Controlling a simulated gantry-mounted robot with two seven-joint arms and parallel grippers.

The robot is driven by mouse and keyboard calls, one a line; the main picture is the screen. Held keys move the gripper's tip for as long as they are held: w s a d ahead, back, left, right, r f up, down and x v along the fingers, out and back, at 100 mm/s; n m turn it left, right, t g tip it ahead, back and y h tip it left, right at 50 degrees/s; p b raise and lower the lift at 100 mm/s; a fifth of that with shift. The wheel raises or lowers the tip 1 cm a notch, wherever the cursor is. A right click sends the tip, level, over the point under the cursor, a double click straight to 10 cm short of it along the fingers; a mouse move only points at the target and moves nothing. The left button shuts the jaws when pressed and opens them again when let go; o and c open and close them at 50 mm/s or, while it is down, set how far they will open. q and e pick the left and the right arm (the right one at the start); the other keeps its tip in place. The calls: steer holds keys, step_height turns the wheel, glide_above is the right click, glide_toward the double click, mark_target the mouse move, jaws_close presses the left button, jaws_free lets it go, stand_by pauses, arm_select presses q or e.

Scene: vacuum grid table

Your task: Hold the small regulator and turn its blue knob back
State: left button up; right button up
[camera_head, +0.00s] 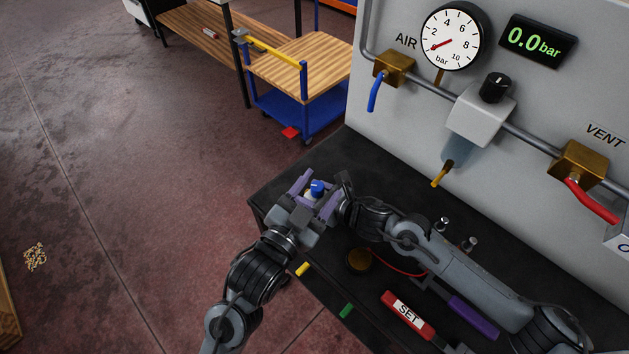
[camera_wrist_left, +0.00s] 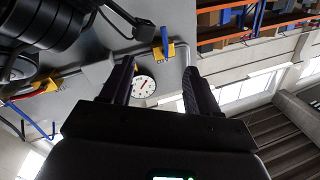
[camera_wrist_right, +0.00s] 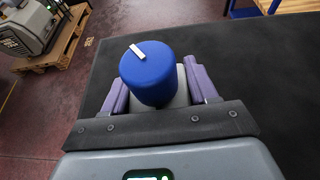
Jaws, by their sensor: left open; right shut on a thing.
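The blue knob (camera_wrist_right: 150,75) has a white mark on top and sits on the grey body of the small regulator (camera_wrist_right: 183,88) in the right wrist view. My right gripper (camera_wrist_right: 158,88) is shut on that body, with one purple finger on each side. In the head view the blue knob (camera_head: 317,187) shows above the bench's left end, where my two grippers meet. My left gripper (camera_wrist_left: 159,72) is open, with nothing held between its fingers in the left wrist view. The head view does not show clearly whether it touches the regulator.
Behind stands a grey panel with a gauge (camera_head: 452,36), a display reading 0.0 bar (camera_head: 538,40) and blue and red valve handles. A wooden-topped cart (camera_head: 300,65) stands beyond.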

arm_select(q)
steer(key=d+r+m+g+h, duration=0.35)
steer(key=d+r+m, duration=0.25)
steer(key=d+m, duration=0.4)
steer(key=d+r+m+g+h, duration=0.2)
steer(key=d+r+m+h, duration=0.25)
steer(key=d+m, duration=0.5)
steer(key=w+d+f+m+g+y, duration=0.2)
steer(key=w+d+f+m+g, duration=0.25)
steer(key=d+m, duration=0.2)
steer(key=w+a+f+g+y, duration=0.25)
steer(key=w+f, duration=0.25)
steer(key=f, duration=0.4)
steer(key=n+g+y, duration=0.6)
steer(key=n+y, duration=0.3)
steer(key=n, duration=0.2)
glide_toward(315, 185)
steer(key=x, duration=0.9)
steer(key=shift+d+f, duration=0.1)
steer(key=shift+f, duration=0.1)
